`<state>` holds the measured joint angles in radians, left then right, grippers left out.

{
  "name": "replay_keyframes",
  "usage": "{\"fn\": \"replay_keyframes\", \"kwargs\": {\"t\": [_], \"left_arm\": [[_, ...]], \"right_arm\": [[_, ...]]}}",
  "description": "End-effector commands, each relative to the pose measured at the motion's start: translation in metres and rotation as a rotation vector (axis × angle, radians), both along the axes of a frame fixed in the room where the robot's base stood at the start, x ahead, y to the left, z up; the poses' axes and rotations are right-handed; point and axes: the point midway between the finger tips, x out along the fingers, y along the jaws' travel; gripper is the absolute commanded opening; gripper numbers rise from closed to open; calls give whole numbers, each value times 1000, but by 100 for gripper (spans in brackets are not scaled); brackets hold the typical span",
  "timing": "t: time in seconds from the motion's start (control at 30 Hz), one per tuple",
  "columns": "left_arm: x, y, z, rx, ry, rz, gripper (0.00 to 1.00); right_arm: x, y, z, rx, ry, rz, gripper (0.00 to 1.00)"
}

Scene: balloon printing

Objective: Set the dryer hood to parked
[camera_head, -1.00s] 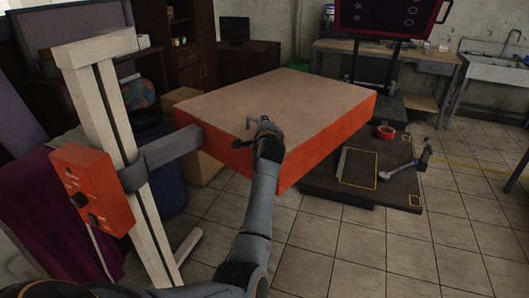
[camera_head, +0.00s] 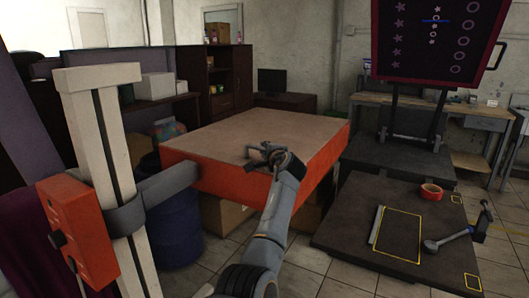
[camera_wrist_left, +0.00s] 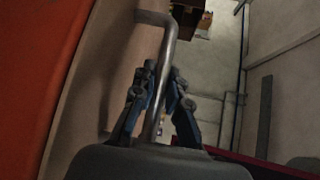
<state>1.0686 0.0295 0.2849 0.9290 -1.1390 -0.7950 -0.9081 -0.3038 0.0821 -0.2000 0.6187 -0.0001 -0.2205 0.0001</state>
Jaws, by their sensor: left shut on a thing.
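The dryer hood is a large flat box with an orange rim and tan top (camera_head: 270,125), in the middle of the head view. A grey arm (camera_head: 165,186) joins it to a pale upright column (camera_head: 98,140) on the left. My left gripper (camera_head: 264,154) is at the hood's near edge, shut on a bent metal handle. In the left wrist view the handle (camera_wrist_left: 168,50) runs between the gripper's fingers (camera_wrist_left: 155,100), with the orange side (camera_wrist_left: 35,60) at left. My right gripper is not in view.
An orange control box (camera_head: 75,232) is on the column. A dark platform (camera_head: 345,238) at right carries a yellow-outlined panel (camera_head: 398,235), a red ring (camera_head: 431,191) and a spoon-like tool (camera_head: 447,240). A dark display board (camera_head: 432,40) stands behind. A blue barrel (camera_head: 176,235) is below the hood.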

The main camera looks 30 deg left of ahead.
Motion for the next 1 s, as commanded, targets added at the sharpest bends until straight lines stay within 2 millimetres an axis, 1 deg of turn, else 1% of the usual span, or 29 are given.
{"fn": "replay_keyframes", "kwargs": {"t": [0.03,0.1,0.27,0.3,0.4,0.63,0.77,0.87,1.0], "left_arm": [[-1,3,4,4,-6,2,0],[-1,3,5,5,-7,3,0],[-1,4,7,7,-9,3,0],[-1,4,7,8,-10,4,18],[-1,4,7,8,-10,4,37],[-1,3,5,5,-7,2,37],[-2,1,5,6,-6,1,37],[-5,-4,5,6,-7,1,37],[-16,-17,7,5,-8,0,37]], "right_arm": [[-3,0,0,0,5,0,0],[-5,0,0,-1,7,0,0],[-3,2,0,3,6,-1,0],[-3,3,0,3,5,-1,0],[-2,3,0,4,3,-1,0],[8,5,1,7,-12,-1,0],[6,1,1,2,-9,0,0],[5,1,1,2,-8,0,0],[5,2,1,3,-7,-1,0]]}}
